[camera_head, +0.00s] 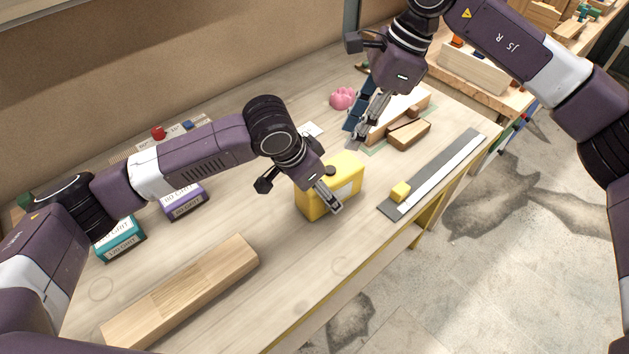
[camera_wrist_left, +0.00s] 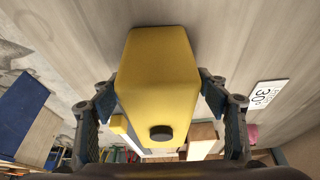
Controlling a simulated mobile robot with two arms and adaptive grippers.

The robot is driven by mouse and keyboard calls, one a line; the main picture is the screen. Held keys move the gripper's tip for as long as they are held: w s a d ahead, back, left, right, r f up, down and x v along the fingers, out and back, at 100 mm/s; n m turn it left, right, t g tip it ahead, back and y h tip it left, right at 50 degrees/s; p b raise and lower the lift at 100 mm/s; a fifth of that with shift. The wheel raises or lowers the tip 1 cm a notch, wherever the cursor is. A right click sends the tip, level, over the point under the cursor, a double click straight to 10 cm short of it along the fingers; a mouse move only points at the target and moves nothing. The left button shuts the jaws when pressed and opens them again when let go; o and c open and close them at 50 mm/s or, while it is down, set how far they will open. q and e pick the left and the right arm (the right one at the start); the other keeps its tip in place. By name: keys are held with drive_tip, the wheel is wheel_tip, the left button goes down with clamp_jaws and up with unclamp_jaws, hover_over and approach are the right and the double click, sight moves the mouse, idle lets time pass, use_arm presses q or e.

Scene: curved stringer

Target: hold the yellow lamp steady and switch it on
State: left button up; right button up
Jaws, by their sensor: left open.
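The yellow lamp (camera_head: 346,172) is a box-shaped block standing on the workbench, with a pale panel on its side. In the left wrist view the lamp (camera_wrist_left: 158,75) lies between my fingers, and a round black knob (camera_wrist_left: 161,133) shows on it. My left gripper (camera_head: 326,190) is open over the lamp, one finger in front of its near side; the other is hidden in the head view. In the wrist view the left gripper's fingers (camera_wrist_left: 165,120) flank the lamp; contact is unclear. My right gripper (camera_head: 358,127) is open and empty, above the bench behind the lamp.
A grey strip (camera_head: 440,172) with a small yellow block (camera_head: 400,191) lies right of the lamp. Wooden blocks (camera_head: 408,134) and a pink object (camera_head: 343,98) are near my right gripper. A long wooden beam (camera_head: 185,290) lies front left. Grit boxes (camera_head: 184,203) stand at left.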

use_arm(q)
drive_tip(key=shift+w+d+f, duration=0.15)
drive_tip(key=shift+d+f, duration=0.05)
drive_tip(key=shift+f, duration=0.45)
drive_tip(key=c, duration=1.7)
drive_tip(key=shift+c, duration=0.5)
use_arm(e)
clamp_jaws()
use_arm(q)
drive_tip(key=shift+w, duration=0.1)
